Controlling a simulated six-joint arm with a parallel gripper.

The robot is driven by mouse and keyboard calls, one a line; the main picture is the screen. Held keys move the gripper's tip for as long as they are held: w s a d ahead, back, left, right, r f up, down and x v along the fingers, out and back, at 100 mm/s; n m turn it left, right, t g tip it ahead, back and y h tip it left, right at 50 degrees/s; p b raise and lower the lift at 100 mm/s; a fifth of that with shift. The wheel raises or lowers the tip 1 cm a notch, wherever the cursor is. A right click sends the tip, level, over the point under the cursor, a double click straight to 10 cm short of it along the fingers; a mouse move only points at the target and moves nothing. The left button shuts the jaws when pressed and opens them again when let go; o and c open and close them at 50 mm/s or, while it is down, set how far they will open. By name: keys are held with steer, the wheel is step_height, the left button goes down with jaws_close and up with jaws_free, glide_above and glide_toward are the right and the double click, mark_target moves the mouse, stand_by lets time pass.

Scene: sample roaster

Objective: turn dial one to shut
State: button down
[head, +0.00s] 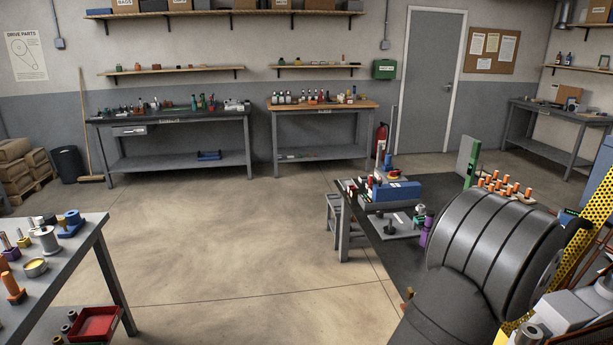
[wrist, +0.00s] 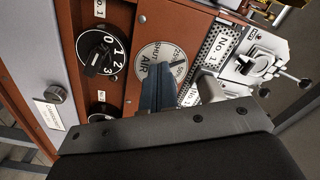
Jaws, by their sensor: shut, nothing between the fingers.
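In the wrist view, a round pale dial plate (wrist: 144,56) marked SHUT, 25, 50 and AIR sits on the orange-brown panel. A "No. 1" label (wrist: 226,44) is to its right. My gripper (wrist: 160,68) is shut and empty, its blue fingers in front of the plate, hiding its lower middle. A short dark pointer (wrist: 179,63) shows right of the fingertips, on the side of the 25 and 50 marks. I cannot tell whether the fingers touch the dial. The head view does not show the dial or my gripper.
In the wrist view, a black numbered knob (wrist: 97,50) is left of the dial plate, with another knob (wrist: 100,112) below it. A metal fixture with levers (wrist: 252,62) is at the right. In the head view, a cluttered bench (head: 447,172) stands at the right.

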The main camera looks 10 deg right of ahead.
steer(key=shift+s+f, duration=0.55)
steer(key=shift+f, duration=0.2)
stand_by(0.4)
steer(key=a, duration=0.6)
steer(key=shift+w+f, duration=0.2)
steer(key=shift+f, duration=0.1)
steer(key=w+d+r, duration=0.1)
steer(key=d+r, duration=0.1)
steer(key=d, duration=0.4)
steer(key=shift+r, duration=0.4)
stand_by(0.6)
